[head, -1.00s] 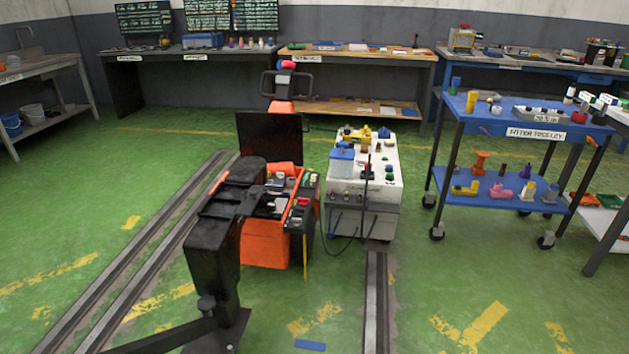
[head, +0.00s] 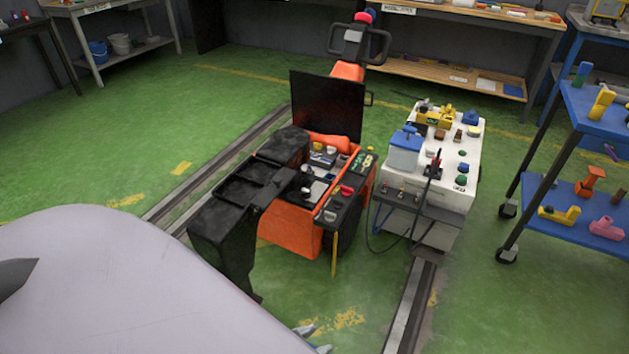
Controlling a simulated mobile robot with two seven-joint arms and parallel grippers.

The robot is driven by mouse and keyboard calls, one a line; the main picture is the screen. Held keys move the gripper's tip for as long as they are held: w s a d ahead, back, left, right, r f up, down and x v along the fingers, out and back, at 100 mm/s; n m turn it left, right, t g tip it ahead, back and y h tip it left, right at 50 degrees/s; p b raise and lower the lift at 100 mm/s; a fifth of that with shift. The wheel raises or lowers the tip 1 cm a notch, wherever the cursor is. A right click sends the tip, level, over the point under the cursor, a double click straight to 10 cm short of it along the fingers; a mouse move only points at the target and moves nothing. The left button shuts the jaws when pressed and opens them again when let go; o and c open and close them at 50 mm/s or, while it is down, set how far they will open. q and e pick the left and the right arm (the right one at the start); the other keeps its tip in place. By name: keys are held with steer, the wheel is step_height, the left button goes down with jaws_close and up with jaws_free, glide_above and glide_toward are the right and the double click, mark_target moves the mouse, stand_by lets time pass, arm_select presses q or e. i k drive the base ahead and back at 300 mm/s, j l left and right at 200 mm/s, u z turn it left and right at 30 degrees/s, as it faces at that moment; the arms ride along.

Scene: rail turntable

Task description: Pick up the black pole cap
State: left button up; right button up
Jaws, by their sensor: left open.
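I cannot clearly single out the black pole cap; the small parts are too small to tell apart. Small parts lie on the open orange machine (head: 288,222), some of them on its dark side shelf (head: 343,203). More parts stand on the white cabinet (head: 458,195) to its right. The grey fingertips of my left gripper (head: 312,338) show at the bottom edge, low in front of the orange machine. They are apart, with nothing visible between them. My right gripper is out of view.
A black box-like arm (head: 222,235) stands at the orange machine's left front. Rails (head: 407,310) run along the green floor. A blue trolley (head: 606,125) with parts stands at right. A cable hangs in front of the white cabinet. My pale arm covers the lower left.

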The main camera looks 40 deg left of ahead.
mark_target(305, 191)
steer(key=i+l+u, duration=0.1)
steer(key=i+u, duration=0.3)
steer(key=i, duration=0.75)
steer(key=i+u, duration=0.1)
steer(key=i, duration=1.05)
steer(key=i+z, duration=0.15)
steer(key=z, duration=7.55)
